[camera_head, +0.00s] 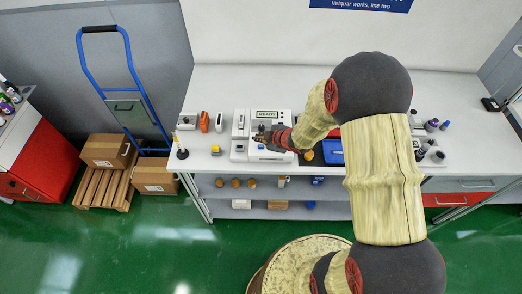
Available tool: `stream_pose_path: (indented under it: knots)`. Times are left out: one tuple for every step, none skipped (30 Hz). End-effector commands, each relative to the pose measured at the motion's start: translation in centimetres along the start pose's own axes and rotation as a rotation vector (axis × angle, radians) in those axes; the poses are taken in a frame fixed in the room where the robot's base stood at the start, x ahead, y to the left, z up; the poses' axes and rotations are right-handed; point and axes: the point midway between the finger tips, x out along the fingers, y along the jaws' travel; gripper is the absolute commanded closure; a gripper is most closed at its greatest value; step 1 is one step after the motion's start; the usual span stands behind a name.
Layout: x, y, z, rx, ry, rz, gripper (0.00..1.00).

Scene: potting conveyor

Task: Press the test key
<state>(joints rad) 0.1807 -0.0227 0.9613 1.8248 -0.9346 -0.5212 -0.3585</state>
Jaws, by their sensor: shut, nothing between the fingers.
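A white test machine (239,146) stands on the white bench. Its small green display (266,114) at the back reads what looks like "READY". My gripper (261,138) is shut and empty, reaching in from the right over the middle of the machine. A small blue spot (262,146) shows on the machine just in front of my fingertips. I cannot tell whether it is the test key, or whether the fingertips touch anything. My gripper and wrist hide the machine's right middle part.
Left of the machine are an orange item (204,122), a white item (219,122), a yellow block (215,150) and a stand (182,153) with a yellow top. A blue box (332,152) lies to the right, partly behind my arm. The bench (230,85) is clear behind the machine.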

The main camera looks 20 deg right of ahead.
Motion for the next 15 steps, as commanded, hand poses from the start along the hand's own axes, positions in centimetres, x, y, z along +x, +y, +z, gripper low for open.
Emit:
stream_pose_path:
  knots:
    - [0.8, -0.6, 0.6, 0.001, 0.0, 0.0, 1.0]
    - [1.0, -0.8, 0.8, 0.001, 0.0, 0.0, 1.0]
    - [1.3, -0.9, 0.9, 0.001, 0.0, 0.0, 1.0]
    - [1.4, -1.0, 1.0, 0.001, 0.0, 0.0, 1.0]
    - [1.6, -1.1, 1.1, 0.001, 0.0, 0.0, 1.0]
    - [1.7, -1.2, 1.2, 0.001, 0.0, 0.0, 1.0]
    - [1.7, -1.3, 1.3, 0.001, 0.0, 0.0, 1.0]
    - [1.8, -1.3, 1.3, 0.001, 0.0, 0.0, 1.0]
    - [1.8, -1.3, 1.3, 0.0, 0.0, 0.0, 1.0]
    - [1.8, -1.3, 1.3, 0.0, 0.0, 0.0, 1.0]
    - [1.8, -1.3, 1.3, 0.0, 0.0, 0.0, 1.0]
    - [1.8, -1.3, 1.3, 0.0, 0.0, 0.0, 1.0]
    - [1.8, -1.3, 1.3, 0.0, 0.0, 0.0, 1.0]
    - [1.8, -1.3, 1.3, 0.0, 0.0, 0.0, 1.0]
    - [1.7, -1.3, 1.3, 0.0, 0.0, 0.0, 1.0]
